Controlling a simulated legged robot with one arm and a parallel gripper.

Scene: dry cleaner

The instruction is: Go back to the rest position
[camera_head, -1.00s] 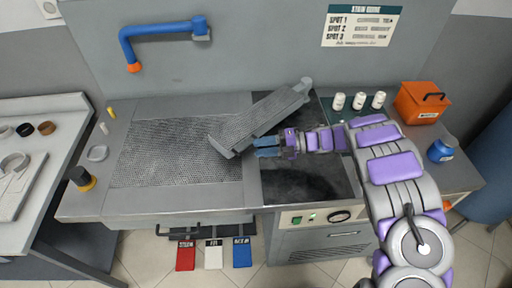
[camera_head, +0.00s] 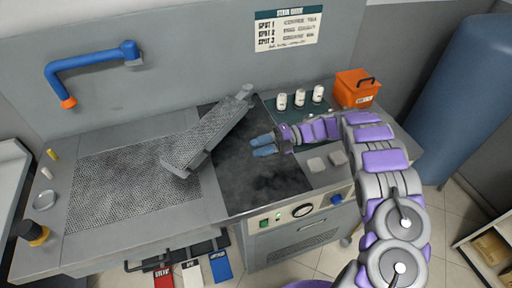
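My gripper (camera_head: 264,145) is at the end of my purple and grey arm, over the dark panel (camera_head: 256,178) of the workbench. Its two blue fingers show a narrow gap between them and nothing is held there. The grey mesh board (camera_head: 208,135) lies tilted to the left of my gripper, across the edge between the mesh surface (camera_head: 125,188) and the dark panel. A clear space separates the fingertips from the board.
Several white bottles (camera_head: 299,98) stand behind my gripper, beside an orange box (camera_head: 356,88). A blue pipe arm (camera_head: 90,58) is on the wall at left. A large blue cylinder (camera_head: 462,85) stands at right. Coloured tags (camera_head: 192,273) hang in front.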

